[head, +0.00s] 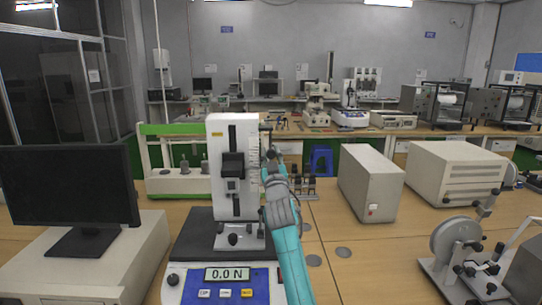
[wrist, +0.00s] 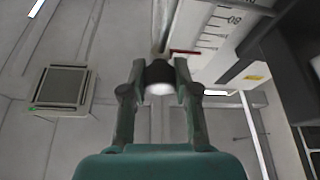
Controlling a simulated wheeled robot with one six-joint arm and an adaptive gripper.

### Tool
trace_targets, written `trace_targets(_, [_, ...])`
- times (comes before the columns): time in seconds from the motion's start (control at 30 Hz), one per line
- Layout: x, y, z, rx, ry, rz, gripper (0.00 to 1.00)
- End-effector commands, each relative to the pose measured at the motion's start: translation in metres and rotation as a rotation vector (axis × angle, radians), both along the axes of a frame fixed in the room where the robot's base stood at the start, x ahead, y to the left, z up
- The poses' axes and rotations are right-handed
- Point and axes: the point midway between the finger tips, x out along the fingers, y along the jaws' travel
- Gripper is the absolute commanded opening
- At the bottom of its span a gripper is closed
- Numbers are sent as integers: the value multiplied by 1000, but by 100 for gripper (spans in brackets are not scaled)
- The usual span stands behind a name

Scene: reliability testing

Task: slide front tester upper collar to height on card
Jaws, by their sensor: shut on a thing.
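The front tester (head: 218,190) is a white upright column on a dark base, with a blue panel reading 0.0 N. A printed scale runs along the column's right edge; it shows large in the wrist view (wrist: 225,22). My gripper (head: 271,153) is at the upper right side of the column. In the wrist view my gripper (wrist: 159,78) is shut around the dark upper collar (wrist: 160,71) on a thin upright rod (wrist: 162,28). A red pointer mark (wrist: 185,52) lies beside the collar, near the scale. I cannot make out a card with a height.
A monitor (head: 70,190) stands at left. A green-framed machine (head: 165,185) is behind the tester. A beige box (head: 370,183) and a reel device (head: 455,242) stand at right. Bare tabletop (head: 350,230) lies right of my arm.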

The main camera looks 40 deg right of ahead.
Motion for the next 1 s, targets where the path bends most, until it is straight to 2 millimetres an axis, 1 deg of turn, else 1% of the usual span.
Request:
trace_targets(0.07, [0, 0, -6, 0, 2, -1, 0])
trace_targets(0.23, [0, 0, -30, 2, 5, 0, 0])
trace_targets(0.5, [0, 0, -30, 1, 1, 0, 0])
trace_targets(0.53, [0, 0, -30, 1, 1, 0, 34])
trace_targets(0.57, [0, 0, -30, 1, 1, 0, 42])
trace_targets(0.6, [0, 0, -30, 1, 1, 0, 52])
trace_targets(0.63, [0, 0, -30, 1, 1, 0, 56])
trace_targets(1.0, [-3, 2, -32, 1, 1, 0, 56])
